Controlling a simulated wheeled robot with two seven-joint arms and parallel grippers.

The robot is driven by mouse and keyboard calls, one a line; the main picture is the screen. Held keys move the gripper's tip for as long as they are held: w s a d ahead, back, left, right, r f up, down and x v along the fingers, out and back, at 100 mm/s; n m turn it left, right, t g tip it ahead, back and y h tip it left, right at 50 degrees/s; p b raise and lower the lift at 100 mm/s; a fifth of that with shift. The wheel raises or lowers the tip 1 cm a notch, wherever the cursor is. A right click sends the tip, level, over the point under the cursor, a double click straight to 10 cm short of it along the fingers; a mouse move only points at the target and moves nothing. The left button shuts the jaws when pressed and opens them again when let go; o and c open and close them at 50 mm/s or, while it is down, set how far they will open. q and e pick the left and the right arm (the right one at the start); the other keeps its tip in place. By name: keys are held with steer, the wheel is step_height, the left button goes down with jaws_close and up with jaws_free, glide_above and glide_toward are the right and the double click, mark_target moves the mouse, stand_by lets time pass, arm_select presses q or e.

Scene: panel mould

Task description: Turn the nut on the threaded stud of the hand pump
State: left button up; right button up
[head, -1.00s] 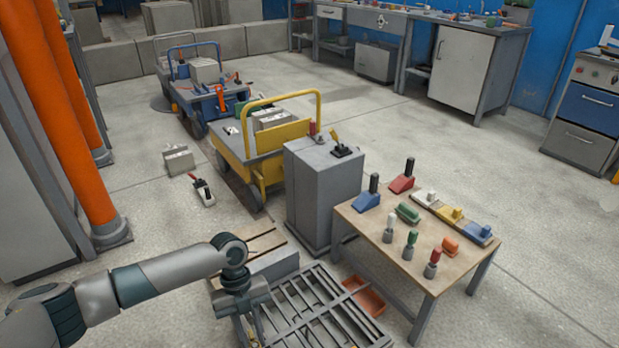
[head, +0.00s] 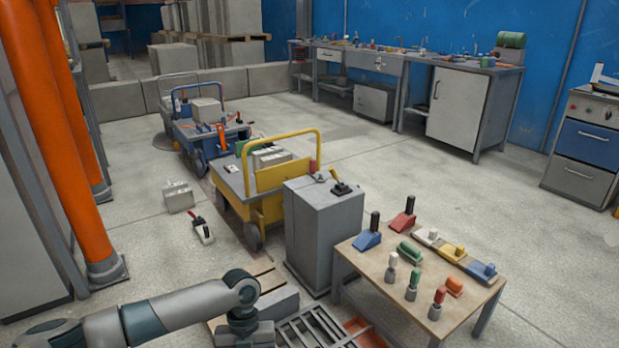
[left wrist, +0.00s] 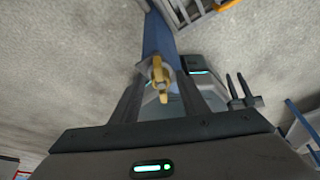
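A brass, wing-shaped nut (left wrist: 160,82) shows in the left wrist view, in front of a round grey part; the stud's thread cannot be made out. A blue bar (left wrist: 158,38) runs behind it, perhaps part of the hand pump. My left gripper (left wrist: 161,75) has one dark finger on each side of the nut, with gaps visible, so it looks open. Whether a finger touches the nut cannot be told. In the head view my left arm comes in at the lower left, and its fingers are below the picture edge.
A slatted grey frame (head: 308,330) lies at the bottom edge, beside a grey cabinet (head: 318,235). A wooden table (head: 378,268) to the right holds several coloured blocks and handled pieces. A yellow cart (head: 266,200) stands behind.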

stand_by(0.3)
arm_select(q)
steer(key=d+p+v, duration=0.1)
steer(key=p+v, duration=0.1)
steer(key=v, duration=1.5)
steer(key=shift+a+r, duration=0.25)
steer(key=shift+a, duration=0.25)
arm_select(e)
steer(key=shift+r, duration=0.95)
